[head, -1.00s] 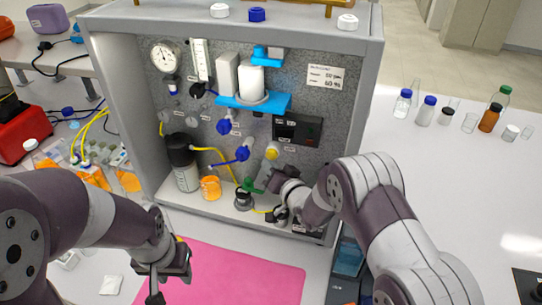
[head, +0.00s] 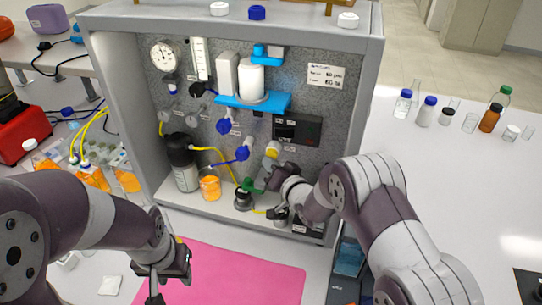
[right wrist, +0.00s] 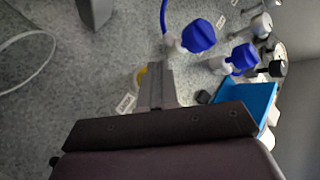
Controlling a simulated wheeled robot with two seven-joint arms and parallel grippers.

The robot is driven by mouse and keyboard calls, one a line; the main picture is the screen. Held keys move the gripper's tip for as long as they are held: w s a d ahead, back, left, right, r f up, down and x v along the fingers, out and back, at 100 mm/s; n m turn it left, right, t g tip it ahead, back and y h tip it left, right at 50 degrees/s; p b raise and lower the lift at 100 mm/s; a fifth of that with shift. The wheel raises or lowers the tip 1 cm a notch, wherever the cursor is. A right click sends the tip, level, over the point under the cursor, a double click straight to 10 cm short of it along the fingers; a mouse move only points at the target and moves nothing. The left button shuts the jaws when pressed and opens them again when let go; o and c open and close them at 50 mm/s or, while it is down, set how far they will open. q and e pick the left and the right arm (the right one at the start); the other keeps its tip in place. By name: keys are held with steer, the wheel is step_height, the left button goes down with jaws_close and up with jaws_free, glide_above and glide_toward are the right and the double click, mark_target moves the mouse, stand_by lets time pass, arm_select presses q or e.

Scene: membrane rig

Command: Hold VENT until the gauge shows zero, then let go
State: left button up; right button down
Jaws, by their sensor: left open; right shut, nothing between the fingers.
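The round white gauge (head: 164,56) is at the upper left of the grey panel; its needle is too small to read surely. A yellow button (head: 272,149) sits right of centre on the panel, and I cannot read whether its label says VENT. My right gripper (head: 266,176) is shut and empty, just below the yellow button. In the right wrist view, the shut fingers (right wrist: 156,82) partly cover a yellow part (right wrist: 140,76); contact cannot be told. My left gripper (head: 158,286) is open and empty over the pink mat (head: 240,275), away from the panel.
Blue valve knobs (head: 242,153) are left of the yellow button. A dark display box (head: 297,129) is above right. A dark-topped bottle (head: 181,150) and orange beaker (head: 210,188) stand on the rig's shelf. Several bottles (head: 426,111) stand on the right table.

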steer(key=shift+w+d+b, duration=0.2)
steer(key=shift+w+b, duration=0.1)
steer(key=shift+w, duration=0.25)
stand_by(0.4)
steer(key=shift+s+a, duration=0.1)
steer(key=shift+s, duration=0.05)
stand_by(2.3)
steer(key=shift+s+a, duration=0.2)
steer(key=shift+s, duration=0.6)
steer(key=s, duration=0.1)
steer(key=s+a, duration=0.1)
steer(key=s, duration=0.2)
steer(key=shift+s+a+p, duration=0.3)
steer(key=shift+s+p, duration=0.05)
steer(key=shift+p, duration=0.05)
